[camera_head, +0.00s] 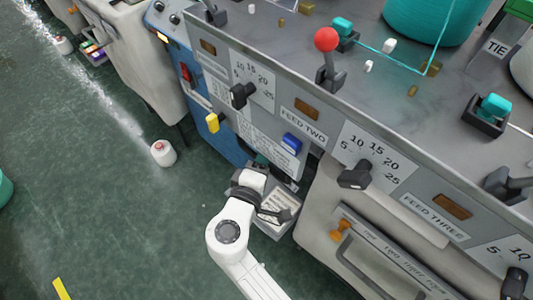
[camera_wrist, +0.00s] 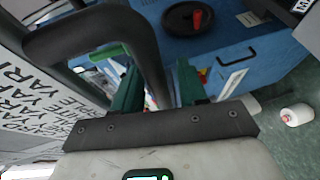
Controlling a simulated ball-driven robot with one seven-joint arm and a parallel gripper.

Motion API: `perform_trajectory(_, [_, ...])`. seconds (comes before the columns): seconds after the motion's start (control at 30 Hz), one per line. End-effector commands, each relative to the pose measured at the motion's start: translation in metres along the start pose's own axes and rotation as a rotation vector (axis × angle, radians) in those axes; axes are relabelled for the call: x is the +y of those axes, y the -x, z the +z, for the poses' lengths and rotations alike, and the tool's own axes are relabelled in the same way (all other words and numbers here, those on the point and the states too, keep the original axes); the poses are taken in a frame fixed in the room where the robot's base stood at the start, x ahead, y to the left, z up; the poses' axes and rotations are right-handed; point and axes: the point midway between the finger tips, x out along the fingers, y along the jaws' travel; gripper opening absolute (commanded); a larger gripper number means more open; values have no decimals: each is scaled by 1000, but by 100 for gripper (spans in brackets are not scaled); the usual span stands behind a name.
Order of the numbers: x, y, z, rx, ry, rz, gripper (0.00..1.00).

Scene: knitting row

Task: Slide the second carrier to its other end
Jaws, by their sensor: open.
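No part is labelled as the second carrier, and I cannot tell which it is. In the head view a panel marked FEED TWO (camera_head: 303,124) has a black pointer knob (camera_head: 240,93) on a scale. Above it stand a lever with a red ball (camera_head: 327,40) and a teal block in a black holder (camera_head: 343,28). My gripper (camera_head: 262,162) is low in front of the machine, below that panel, its fingers partly hidden. In the wrist view my green fingers (camera_wrist: 158,85) are apart. A dark curved bar (camera_wrist: 110,28) runs down between them; contact is unclear.
A second teal block (camera_head: 493,106) sits at the right. The wrist view shows a blue cabinet (camera_wrist: 260,75).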

Motion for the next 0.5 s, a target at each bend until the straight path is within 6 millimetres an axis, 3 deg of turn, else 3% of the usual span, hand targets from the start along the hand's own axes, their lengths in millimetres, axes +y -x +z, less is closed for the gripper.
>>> perform_trajectory(0.37, [0, -7, 0, -1, 0, -1, 42])
perform_trajectory(0.5, [0, -7, 0, -1, 0, -1, 31])
